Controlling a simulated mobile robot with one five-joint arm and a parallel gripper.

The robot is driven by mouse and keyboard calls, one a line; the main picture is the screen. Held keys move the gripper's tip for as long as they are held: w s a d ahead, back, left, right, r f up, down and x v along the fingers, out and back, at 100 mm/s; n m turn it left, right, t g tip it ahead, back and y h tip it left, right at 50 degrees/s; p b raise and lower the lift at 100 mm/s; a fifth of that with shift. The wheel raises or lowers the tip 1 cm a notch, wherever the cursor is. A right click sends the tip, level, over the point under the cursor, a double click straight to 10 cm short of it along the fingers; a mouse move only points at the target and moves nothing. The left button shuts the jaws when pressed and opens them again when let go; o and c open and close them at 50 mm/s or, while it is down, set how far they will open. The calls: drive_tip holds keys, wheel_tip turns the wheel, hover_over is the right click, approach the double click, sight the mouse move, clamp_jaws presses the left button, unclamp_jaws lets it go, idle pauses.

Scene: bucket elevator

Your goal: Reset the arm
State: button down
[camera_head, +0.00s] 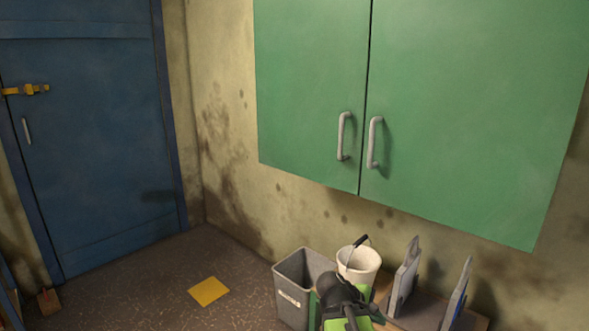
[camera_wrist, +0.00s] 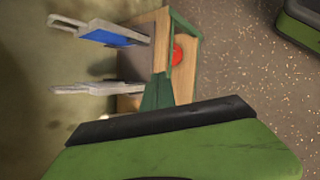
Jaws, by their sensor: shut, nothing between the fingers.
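My arm, black and green, shows at the bottom of the head view in front of a grey bin and a white bucket. In the wrist view my gripper (camera_wrist: 158,92) shows as a narrow dark green wedge beyond my black-edged green wrist housing. It is shut with nothing held. A wooden surface with a red round thing (camera_wrist: 178,55) lies beyond it. The gripper's fingertips cannot be made out in the head view.
The grey bin (camera_head: 291,299) and white bucket (camera_head: 358,266) stand by the wall. Upright grey panels (camera_head: 405,281) stand to their right. A green cabinet (camera_head: 310,90) hangs above. A yellow square (camera_head: 209,291) lies on open floor before a blue door (camera_head: 95,140).

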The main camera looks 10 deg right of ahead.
drive_tip(key=s+a+f+m+y, duration=0.1)
drive_tip(key=a+f+m+y, duration=0.3)
drive_tip(key=a, duration=0.7)
drive_tip(key=s+a+f+m+y, duration=0.15)
drive_tip(key=a+m+y, duration=0.35)
drive_tip(key=a, duration=0.5)
wheel_tip(320, 180, up, 23)
drive_tip(key=w+p, duration=0.1)
drive_tip(key=p, duration=2.3)
drive_tip(key=shift+r+g, duration=0.15)
drive_tip(key=shift+g, duration=0.25)
